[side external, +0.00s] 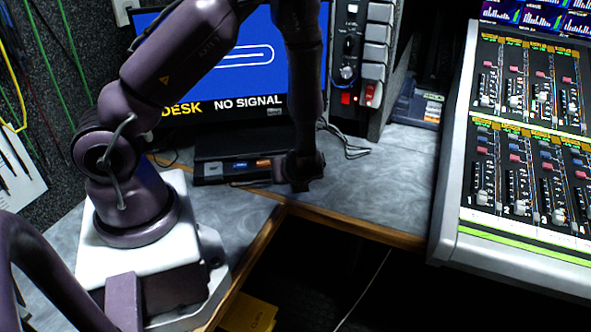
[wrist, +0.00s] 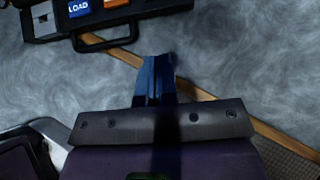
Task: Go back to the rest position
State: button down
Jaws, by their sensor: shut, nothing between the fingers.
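My gripper (side external: 301,178) hangs low over the grey desk, in front of the black unit below the monitor. In the wrist view my gripper (wrist: 160,62) has its dark fingers together, with nothing between them. The fingers point over bare desk (wrist: 235,60) and the wooden edge strip (wrist: 270,132). The black unit (side external: 215,172) has a blue and an orange button; in the wrist view its blue button (wrist: 79,8) reads LOAD. In the side view the fingertips are too dark to make out.
A monitor (side external: 255,60) showing NO SIGNAL stands behind my arm. A rack panel (side external: 349,75) with a red switch (side external: 372,95) stands right of it. A large mixing console (side external: 520,240) fills the right side. Bare desk (side external: 400,185) lies between. A dark gap opens below the front edge.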

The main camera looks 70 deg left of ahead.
jog(key=s+d+r+n+t+h, duration=0.1)
jog(key=s+d+r+n+h, duration=0.2)
jog(key=r+n, duration=0.3)
jog(key=s+d+r+n+t+h, duration=0.1)
jog(key=s+d+r+n+h, duration=0.2)
jog(key=r+n, duration=0.4)
jog(key=s+d+r+n+t+h, duration=0.1)
jog(key=s+d+r+n+h, duration=0.2)
jog(key=r+n, duration=0.4)
notch_tip(320, 180, up, 8)
jog(key=shift+s+d+r+t, duration=0.2)
jog(key=shift+s+d+t, duration=0.3)
jog(key=shift+d, duration=0.7)
